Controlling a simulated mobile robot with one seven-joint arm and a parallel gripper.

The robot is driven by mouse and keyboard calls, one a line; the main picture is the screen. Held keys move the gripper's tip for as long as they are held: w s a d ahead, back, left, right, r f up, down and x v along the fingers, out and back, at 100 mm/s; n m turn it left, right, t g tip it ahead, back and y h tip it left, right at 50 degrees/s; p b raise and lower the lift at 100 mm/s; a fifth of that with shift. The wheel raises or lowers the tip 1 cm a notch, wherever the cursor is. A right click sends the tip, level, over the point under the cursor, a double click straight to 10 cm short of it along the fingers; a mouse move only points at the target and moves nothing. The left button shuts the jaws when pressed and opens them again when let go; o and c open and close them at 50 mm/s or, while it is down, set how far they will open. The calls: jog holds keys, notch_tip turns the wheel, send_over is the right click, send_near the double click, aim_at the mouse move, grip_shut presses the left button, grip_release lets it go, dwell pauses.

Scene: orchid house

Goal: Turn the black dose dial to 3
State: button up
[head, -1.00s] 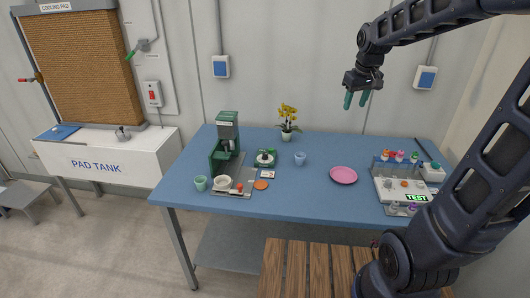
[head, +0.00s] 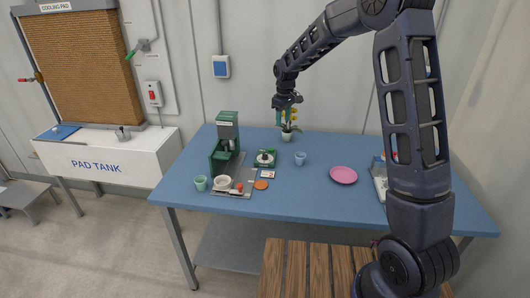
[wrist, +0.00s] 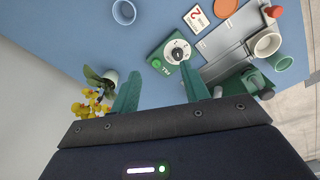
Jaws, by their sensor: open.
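The black dose dial (head: 265,157) sits on a white round face on a small green box (head: 265,164) on the blue table, right of the green machine. In the wrist view the dial (wrist: 177,53) lies just beyond my fingertips; which mark it points to is too small to tell. My gripper (head: 284,120) is open and empty, pointing down above the table near the yellow orchid. In the wrist view its two green fingers (wrist: 160,75) are spread apart, with the dial box beyond and between them, not touched.
A card with a red 2 (wrist: 197,18) lies beside the box. The potted orchid (head: 288,136), blue cup (head: 300,158), green machine (head: 227,118), orange disc (head: 261,184) and white bowl (head: 223,182) stand nearby. A pink plate (head: 343,175) is further right. My arm partly hides the rack.

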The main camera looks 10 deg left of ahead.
jog(key=n, duration=0.2)
send_over(265, 156)
jog(key=w, duration=0.1)
notch_tip(265, 156, down, 8)
jog(key=shift+g, duration=0.3)
notch_tip(265, 156, down, 11)
jog(key=shift+w+a+r, duration=0.1)
jog(key=shift+w, duration=0.05)
jog(key=c, duration=1)
